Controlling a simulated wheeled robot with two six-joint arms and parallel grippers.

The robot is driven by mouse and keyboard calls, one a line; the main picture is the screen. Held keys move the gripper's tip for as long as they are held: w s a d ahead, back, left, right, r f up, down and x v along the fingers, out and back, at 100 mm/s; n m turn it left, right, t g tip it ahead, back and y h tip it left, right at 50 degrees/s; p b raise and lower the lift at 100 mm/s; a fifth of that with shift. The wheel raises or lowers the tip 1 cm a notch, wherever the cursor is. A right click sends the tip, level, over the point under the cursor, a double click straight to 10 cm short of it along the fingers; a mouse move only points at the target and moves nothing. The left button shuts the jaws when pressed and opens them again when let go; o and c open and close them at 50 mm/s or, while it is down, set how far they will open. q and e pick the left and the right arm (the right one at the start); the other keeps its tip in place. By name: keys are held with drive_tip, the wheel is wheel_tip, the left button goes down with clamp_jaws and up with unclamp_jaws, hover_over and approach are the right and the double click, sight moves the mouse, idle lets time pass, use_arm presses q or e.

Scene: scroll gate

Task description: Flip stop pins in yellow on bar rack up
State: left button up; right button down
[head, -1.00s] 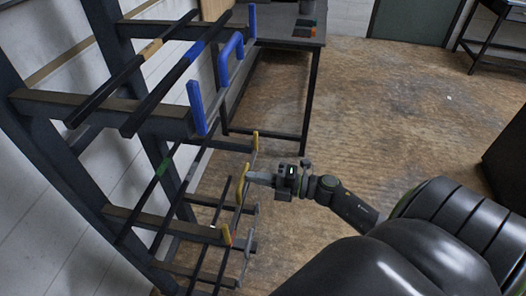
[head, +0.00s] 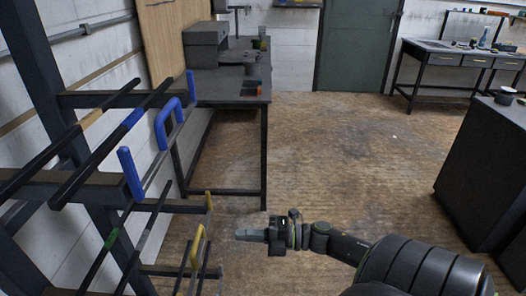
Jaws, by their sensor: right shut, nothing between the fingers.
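The bar rack (head: 85,178) stands at the left with dark bars lying across its arms. On its lower tier, a yellow stop pin (head: 208,202) points up at the end of a rack arm. A yellow handle (head: 196,246) shows nearer, standing upright; its lower part is hard to make out. The nearer yellow pin is out of view. My right gripper (head: 240,235) is shut and empty, just right of the yellow handle with a gap between them. My left gripper is not in view.
On the upper tier, blue stop pins (head: 130,173) and a blue handle (head: 168,122) stand upright. A dark workbench (head: 232,90) is behind the rack. A dark cabinet (head: 485,175) stands at the right. The floor between is clear.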

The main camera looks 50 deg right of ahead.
drive_tip(key=shift+r+v, duration=0.25)
drive_tip(key=shift+v, duration=0.85)
drive_tip(key=shift+r+v, duration=0.25)
drive_tip(key=shift+v, duration=0.8)
drive_tip(key=shift+s, duration=0.1)
drive_tip(key=s+d+f+m+h, duration=0.1)
drive_tip(key=d+f+m+h, duration=0.5)
drive_tip(key=f, duration=0.4)
drive_tip(key=d+f+m+h, duration=0.5)
drive_tip(key=f+m, duration=0.3)
drive_tip(key=f, duration=0.3)
drive_tip(key=s+a+f+m+g+h, duration=0.1)
drive_tip(key=s+f+m+g+h, duration=0.15)
drive_tip(key=s+f, duration=0.4)
drive_tip(key=s+a+f+m+g+h, duration=0.15)
drive_tip(key=s+f+m, duration=0.25)
drive_tip(key=f, duration=0.5)
drive_tip(key=s+a+f+m+g+y, duration=0.1)
drive_tip(key=s+a+f+m+g, duration=0.2)
drive_tip(key=s+a+f, duration=0.4)
drive_tip(key=s+a+f+m+g+y, duration=0.1)
drive_tip(key=s+a+f+m+g, duration=0.2)
drive_tip(key=s, duration=0.9)
drive_tip(key=a+f+g, duration=0.2)
drive_tip(key=a+f, duration=0.2)
drive_tip(key=a, duration=0.1)
drive_tip(key=shift+a+f+g, duration=0.2)
drive_tip(key=shift+f+g, duration=0.1)
